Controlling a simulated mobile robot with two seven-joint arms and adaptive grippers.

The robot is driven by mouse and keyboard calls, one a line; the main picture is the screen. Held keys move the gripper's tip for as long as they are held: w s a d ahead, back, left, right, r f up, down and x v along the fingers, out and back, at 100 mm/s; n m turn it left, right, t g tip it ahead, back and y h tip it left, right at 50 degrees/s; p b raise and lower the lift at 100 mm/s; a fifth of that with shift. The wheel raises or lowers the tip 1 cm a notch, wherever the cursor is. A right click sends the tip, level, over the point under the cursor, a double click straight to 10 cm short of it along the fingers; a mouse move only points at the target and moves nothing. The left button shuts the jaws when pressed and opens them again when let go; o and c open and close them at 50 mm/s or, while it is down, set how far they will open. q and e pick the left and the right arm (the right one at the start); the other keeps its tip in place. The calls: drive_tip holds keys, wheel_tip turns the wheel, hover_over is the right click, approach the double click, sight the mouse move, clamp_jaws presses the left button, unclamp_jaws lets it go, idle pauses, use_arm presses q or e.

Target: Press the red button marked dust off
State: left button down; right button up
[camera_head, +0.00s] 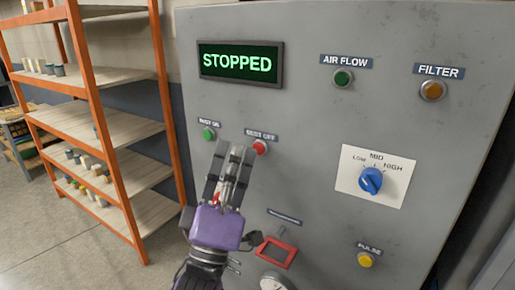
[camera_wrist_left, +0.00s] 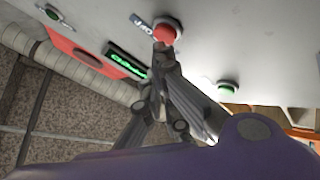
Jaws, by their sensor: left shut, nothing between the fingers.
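The red button (camera_head: 259,148) under the "DUST OFF" label sits on the grey control panel (camera_head: 310,130). My left gripper (camera_head: 238,150) is shut and empty, its fingertips just left of the red button in the head view. In the left wrist view the red button (camera_wrist_left: 165,32) stands right at the tips of the left gripper (camera_wrist_left: 160,55). I cannot tell whether the tips touch it. The display (camera_head: 240,63) reads "STOPPED". My right gripper is not in view.
A green button (camera_head: 208,134) is left of the red one. The panel also carries a green air flow button (camera_head: 343,78), an orange filter button (camera_head: 432,90), a blue knob (camera_head: 370,181), a yellow pulse button (camera_head: 365,260) and a red-framed part (camera_head: 290,257). An orange shelf rack (camera_head: 115,130) stands left.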

use_arm(q)
drive_tip(key=shift+s+a, duration=0.2)
drive_tip(key=shift+s, duration=0.1)
use_arm(e)
drive_tip(key=shift+w+r, duration=0.1)
use_arm(q)
drive_tip(key=s+a, duration=0.1)
drive_tip(key=s, duration=0.1)
drive_tip(key=s+a+p, duration=0.1)
drive_tip(key=s+a, duration=0.1)
use_arm(e)
drive_tip(key=shift+w+r, duration=0.4)
drive_tip(key=shift+r, duration=0.4)
drive_tip(key=shift+w, duration=0.15)
